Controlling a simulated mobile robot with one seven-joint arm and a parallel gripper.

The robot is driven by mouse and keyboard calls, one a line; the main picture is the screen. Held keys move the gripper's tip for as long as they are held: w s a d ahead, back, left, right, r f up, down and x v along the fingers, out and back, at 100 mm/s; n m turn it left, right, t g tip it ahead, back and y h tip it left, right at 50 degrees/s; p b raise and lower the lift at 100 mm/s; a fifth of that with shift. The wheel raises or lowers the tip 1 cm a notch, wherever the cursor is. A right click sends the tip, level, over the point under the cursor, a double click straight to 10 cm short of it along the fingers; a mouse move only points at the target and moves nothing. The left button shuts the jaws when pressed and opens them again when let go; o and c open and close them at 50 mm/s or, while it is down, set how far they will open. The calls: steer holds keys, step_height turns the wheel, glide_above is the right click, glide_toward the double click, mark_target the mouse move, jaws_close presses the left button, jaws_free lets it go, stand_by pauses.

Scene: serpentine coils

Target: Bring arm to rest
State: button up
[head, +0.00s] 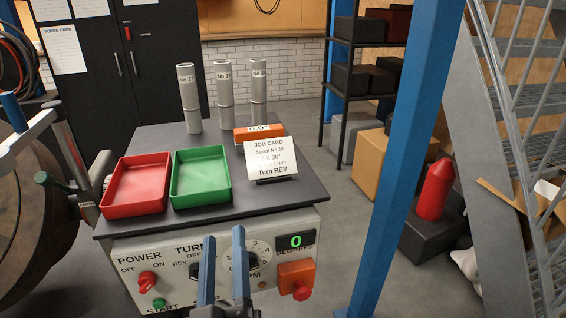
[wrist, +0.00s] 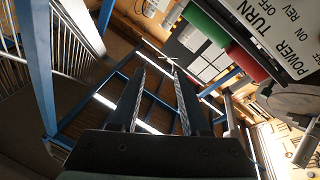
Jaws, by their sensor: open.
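My gripper (head: 223,272) is at the bottom middle of the head view, in front of the control panel, with its two blue-grey fingers upright and apart. In the wrist view my gripper (wrist: 158,92) is open, with nothing between the fingers. The rest of my arm is out of the head view. The control panel (head: 218,222) has a red power knob (head: 148,279), a speed dial and an orange stop switch (head: 296,276). My fingers cover part of the turn switch and dial. The panel also shows in the wrist view (wrist: 287,38).
A blue post (head: 398,160) rises at right. Floor shows between bench and post.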

steer(key=d+r+m+t+h, duration=0.1)
steer(key=d+r+m+t, duration=0.15)
steer(key=r, duration=0.65)
steer(key=d+r+m+t+h, duration=0.1)
steer(key=d+r+m+h, duration=0.15)
steer(key=r, duration=0.75)
steer(key=s+d+r+m+t, duration=0.15)
steer(key=s+r, duration=0.25)
steer(key=r, duration=0.4)
steer(key=s+d+r+m+t, duration=0.1)
steer(key=s+d+r+t, duration=0.15)
steer(key=r, duration=0.55)
step_height(320, 180, up, 19)
steer(key=p, duration=2)
steer(key=shift+s+a+r+g, duration=0.2)
steer(key=shift+a+g, duration=0.15)
steer(key=shift+g, duration=0.1)
steer(key=shift+a+y, duration=0.1)
steer(key=shift+y, duration=0.15)
